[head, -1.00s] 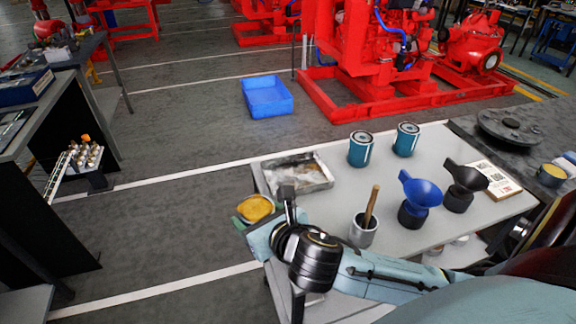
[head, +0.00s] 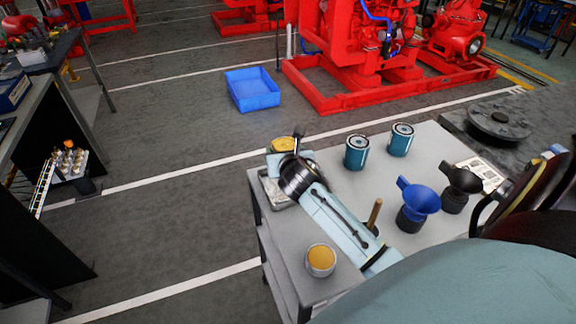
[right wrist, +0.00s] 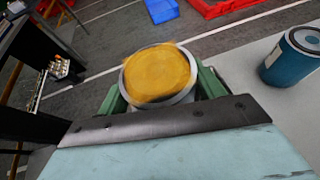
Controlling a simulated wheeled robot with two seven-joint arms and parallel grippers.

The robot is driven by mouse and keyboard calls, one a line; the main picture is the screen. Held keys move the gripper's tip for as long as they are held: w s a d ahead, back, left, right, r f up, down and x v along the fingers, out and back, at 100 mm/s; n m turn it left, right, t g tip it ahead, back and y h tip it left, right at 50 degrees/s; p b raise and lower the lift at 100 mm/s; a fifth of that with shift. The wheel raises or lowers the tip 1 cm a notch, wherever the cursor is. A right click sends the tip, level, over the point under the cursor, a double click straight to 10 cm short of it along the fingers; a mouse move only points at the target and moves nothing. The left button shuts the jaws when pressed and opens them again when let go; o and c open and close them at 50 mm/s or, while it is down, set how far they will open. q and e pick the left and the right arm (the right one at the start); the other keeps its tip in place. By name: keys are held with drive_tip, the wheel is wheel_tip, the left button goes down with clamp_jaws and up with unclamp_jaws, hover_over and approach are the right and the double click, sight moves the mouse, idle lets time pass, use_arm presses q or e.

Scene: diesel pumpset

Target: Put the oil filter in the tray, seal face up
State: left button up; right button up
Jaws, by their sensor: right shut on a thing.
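My right gripper (head: 284,150) is shut on a round tin-like thing with a yellow top and grey rim. In the right wrist view this yellow-topped tin (right wrist: 158,74) sits between my green fingers, yellow face toward the camera. In the head view it is at the tray's far side; whether it touches the tray is hidden. The metal tray (head: 277,196) is mostly covered by my right arm. Two teal canisters that look like oil filters stand upright on the table (head: 356,153) (head: 401,140), ringed end faces up. My left gripper is not in view.
Another yellow-topped tin (head: 320,262) stands at the near table edge. A blue funnel (head: 416,204) and a black funnel (head: 460,186) stand right of my arm. A brush handle (head: 374,214) shows beside it. A blue crate (head: 252,90) lies on the floor.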

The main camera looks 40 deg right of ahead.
wheel_tip(320, 180, down, 2)
drive_tip(key=shift+w+f, duration=0.1)
wheel_tip(320, 180, down, 3)
drive_tip(key=shift+f+b, duration=0.1)
drive_tip(key=shift+b, duration=0.55)
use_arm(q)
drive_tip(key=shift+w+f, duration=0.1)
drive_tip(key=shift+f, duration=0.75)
use_arm(e)
drive_tip(key=shift+f, duration=0.3)
drive_tip(key=shift+f, duration=0.2)
drive_tip(key=o, duration=1.3)
